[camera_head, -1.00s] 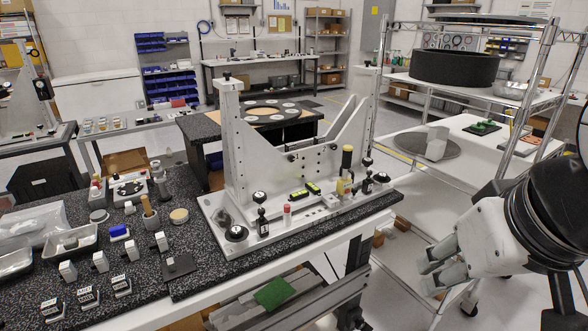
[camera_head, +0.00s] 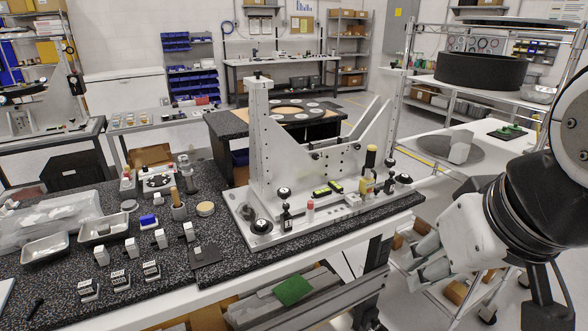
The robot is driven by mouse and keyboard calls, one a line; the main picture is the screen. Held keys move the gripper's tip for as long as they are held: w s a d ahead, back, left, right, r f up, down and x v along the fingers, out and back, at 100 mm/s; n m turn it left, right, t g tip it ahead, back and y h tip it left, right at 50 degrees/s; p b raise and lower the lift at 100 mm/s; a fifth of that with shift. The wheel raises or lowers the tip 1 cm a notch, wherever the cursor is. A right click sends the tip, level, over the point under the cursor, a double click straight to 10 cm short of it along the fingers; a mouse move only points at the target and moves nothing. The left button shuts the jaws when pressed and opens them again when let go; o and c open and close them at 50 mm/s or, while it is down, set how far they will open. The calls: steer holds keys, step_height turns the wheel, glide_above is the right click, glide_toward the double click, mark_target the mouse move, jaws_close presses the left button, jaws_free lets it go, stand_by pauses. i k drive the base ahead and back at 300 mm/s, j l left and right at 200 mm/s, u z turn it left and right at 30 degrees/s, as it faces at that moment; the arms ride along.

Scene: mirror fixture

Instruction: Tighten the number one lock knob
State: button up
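The mirror fixture (camera_head: 335,212) is a grey metal plate with an upright column and a slanted bracket, standing on the dark speckled bench. A black clamp-like post (camera_head: 286,217) stands near the front edge. I cannot read any number on the knobs. My gripper (camera_head: 426,262) is at the right, in front of the bench's right end and apart from the fixture. Its two grey fingers are spread and nothing shows between them.
Small labelled blocks (camera_head: 118,284), trays (camera_head: 45,250) and a wooden-handled tool (camera_head: 177,205) crowd the bench's left side. A wire shelf cart (camera_head: 470,140) stands behind my arm at the right.

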mark_target(262, 227)
steer(key=i+l+u, duration=0.15)
steer(key=i+u, duration=0.25)
steer(key=i+l+u, duration=0.35)
steer(key=i+j, duration=0.05)
steer(key=j, duration=0.05)
